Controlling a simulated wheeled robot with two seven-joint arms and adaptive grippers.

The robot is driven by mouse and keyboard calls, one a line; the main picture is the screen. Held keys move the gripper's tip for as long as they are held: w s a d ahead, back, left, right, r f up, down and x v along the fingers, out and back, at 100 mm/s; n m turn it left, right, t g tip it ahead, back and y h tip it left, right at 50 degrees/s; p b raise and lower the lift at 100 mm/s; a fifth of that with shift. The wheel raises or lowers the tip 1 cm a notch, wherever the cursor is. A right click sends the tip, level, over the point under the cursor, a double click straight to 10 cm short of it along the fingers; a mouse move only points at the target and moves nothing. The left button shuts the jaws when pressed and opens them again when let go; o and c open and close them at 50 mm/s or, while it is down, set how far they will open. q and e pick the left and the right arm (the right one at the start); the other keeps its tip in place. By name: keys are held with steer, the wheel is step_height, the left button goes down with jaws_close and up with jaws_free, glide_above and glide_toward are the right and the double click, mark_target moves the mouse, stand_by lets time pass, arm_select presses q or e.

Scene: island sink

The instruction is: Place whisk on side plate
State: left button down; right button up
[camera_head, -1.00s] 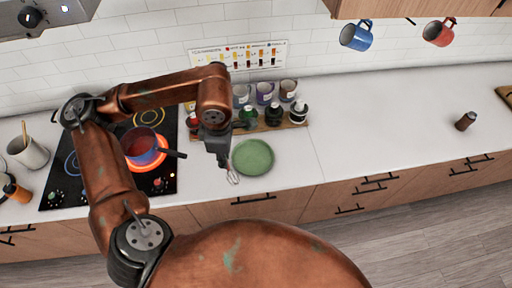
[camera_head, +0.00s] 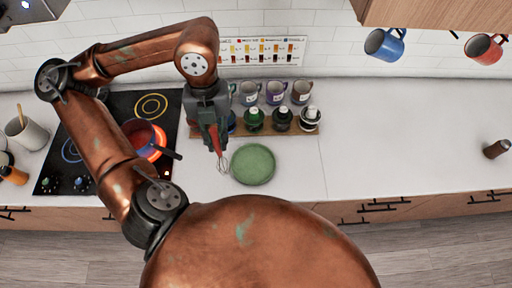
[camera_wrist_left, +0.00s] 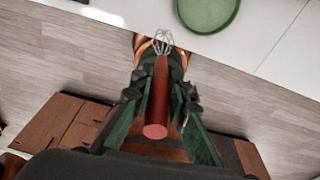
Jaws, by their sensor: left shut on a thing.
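The whisk has a red handle and a wire head (camera_head: 223,166); its handle also shows in the left wrist view (camera_wrist_left: 157,105). My left gripper (camera_head: 215,140) is shut on the whisk's handle, with the wire head pointing down in the head view. The side plate (camera_head: 252,164) is round and green and lies flat on the white counter, just right of the whisk head. The plate also shows at the top of the left wrist view (camera_wrist_left: 207,12). Nothing lies on the plate. My right gripper is not in view.
A red-blue pot (camera_head: 142,138) sits on a glowing burner of the black stove (camera_head: 90,150) at left.

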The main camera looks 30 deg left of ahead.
arm_select(q)
steer(key=w+d+f+p, duration=0.3)
steer(key=w+f, duration=0.9)
steer(key=shift+d+f, duration=0.3)
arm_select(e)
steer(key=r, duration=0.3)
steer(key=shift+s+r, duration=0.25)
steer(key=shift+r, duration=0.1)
arm_select(q)
steer(key=shift+w, duration=0.1)
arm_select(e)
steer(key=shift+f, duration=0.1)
arm_select(q)
steer(key=shift+f, duration=0.2)
steer(key=c, duration=1.9)
jaws_free()
steer(key=shift+r, duration=0.1)
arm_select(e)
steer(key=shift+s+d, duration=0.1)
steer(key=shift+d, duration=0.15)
arm_select(q)
steer(key=shift+r, duration=0.1)
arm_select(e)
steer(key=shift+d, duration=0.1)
